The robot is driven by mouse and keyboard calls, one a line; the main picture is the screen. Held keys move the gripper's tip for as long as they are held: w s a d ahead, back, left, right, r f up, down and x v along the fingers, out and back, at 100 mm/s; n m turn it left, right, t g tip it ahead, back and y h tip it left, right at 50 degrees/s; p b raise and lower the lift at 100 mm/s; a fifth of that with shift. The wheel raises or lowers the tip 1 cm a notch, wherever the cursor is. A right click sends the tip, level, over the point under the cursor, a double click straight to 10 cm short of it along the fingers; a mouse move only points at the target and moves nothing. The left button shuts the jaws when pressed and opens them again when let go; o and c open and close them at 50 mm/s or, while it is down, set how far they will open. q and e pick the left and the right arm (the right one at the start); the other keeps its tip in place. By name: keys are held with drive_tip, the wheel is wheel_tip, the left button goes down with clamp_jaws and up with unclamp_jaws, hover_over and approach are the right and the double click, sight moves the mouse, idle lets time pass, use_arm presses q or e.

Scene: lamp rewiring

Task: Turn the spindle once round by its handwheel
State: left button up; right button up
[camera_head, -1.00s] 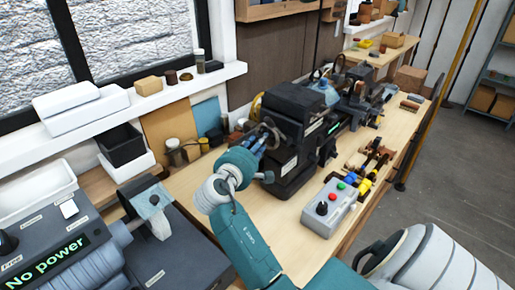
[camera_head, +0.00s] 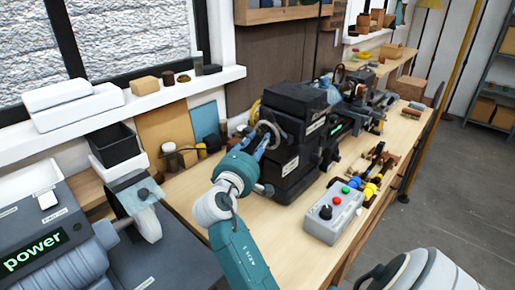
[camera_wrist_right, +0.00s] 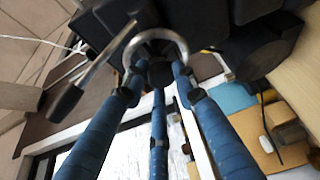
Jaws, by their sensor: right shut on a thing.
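The handwheel (camera_head: 271,127) is a pale metal ring on the left end of the black headstock (camera_head: 297,106) of a small lathe. In the right wrist view the handwheel's rim (camera_wrist_right: 156,32) shows close up, with a dark-gripped crank handle (camera_wrist_right: 66,101) sticking out to the left. My right gripper (camera_head: 262,141) is at the handwheel, shut on it. In the right wrist view the blue fingers of my right gripper (camera_wrist_right: 159,84) reach the ring around a dark hub. The exact contact is partly hidden by the fingertips. My left gripper is not in view.
A grey control box (camera_head: 333,212) with coloured buttons stands on the wooden bench right of the lathe. Jars (camera_head: 170,156) and boards stand behind my gripper by the wall. A dark machine with a lit display (camera_head: 34,248) fills the lower left.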

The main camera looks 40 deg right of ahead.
drive_tip(key=shift+f, duration=0.5)
drive_tip(key=o, duration=1)
drive_tip(key=shift+o, duration=0.3)
drive_tip(key=shift+r, duration=0.15)
drive_tip(key=shift+r, duration=0.1)
drive_tip(key=shift+a, duration=0.1)
drive_tip(key=v, duration=0.7)
drive_tip(key=shift+s, duration=0.15)
drive_tip(key=shift+a, duration=0.15)
